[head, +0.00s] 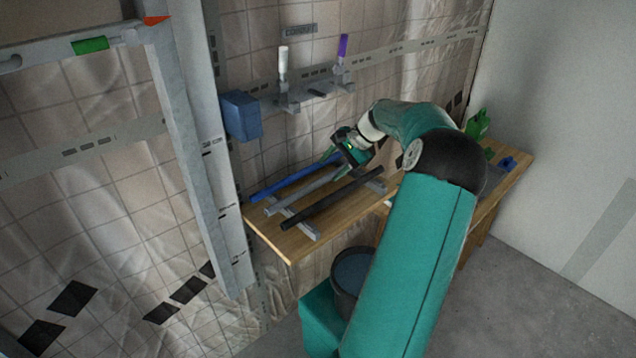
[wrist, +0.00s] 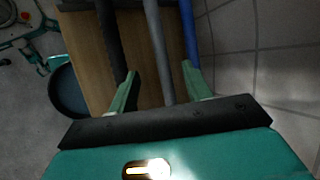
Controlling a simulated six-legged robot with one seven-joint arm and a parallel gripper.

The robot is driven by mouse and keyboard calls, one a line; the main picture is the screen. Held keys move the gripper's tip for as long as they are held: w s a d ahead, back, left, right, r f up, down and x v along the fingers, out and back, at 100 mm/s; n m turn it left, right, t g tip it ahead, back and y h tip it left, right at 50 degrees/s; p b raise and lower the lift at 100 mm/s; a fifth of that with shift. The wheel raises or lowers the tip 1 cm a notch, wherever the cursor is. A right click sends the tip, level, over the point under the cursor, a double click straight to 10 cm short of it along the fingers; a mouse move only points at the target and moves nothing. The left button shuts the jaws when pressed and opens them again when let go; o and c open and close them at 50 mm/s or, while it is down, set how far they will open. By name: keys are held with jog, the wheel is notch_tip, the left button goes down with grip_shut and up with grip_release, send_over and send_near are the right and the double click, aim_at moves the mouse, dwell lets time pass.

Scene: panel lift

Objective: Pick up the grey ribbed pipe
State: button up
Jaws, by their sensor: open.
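The grey ribbed pipe (head: 300,192) lies on the wooden table, between a blue pipe (head: 290,182) and a black pipe (head: 325,204). In the wrist view the grey pipe (wrist: 156,50) runs lengthwise through the middle, between my two green fingers. My gripper (head: 345,158) is open above the far end of the pipes; in the wrist view its fingertips (wrist: 161,84) are spread either side of the grey pipe. I cannot tell how high the fingers are above it. My gripper hides the far end of the grey pipe in the head view.
The black pipe (wrist: 110,45) is near the left finger and the blue pipe (wrist: 188,35) near the right one. Grey supports (head: 300,226) lie across the wooden table (head: 262,228). A dark bucket (head: 352,272) stands below. A blue box (head: 241,115) hangs on the wall.

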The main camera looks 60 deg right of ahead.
aim_at(313, 185)
jog(key=x, duration=0.8)
jog(key=shift+w+a+f, duration=0.2)
jog(key=shift+f, duration=0.1)
grip_shut()
jog(key=shift+r, duration=0.15)
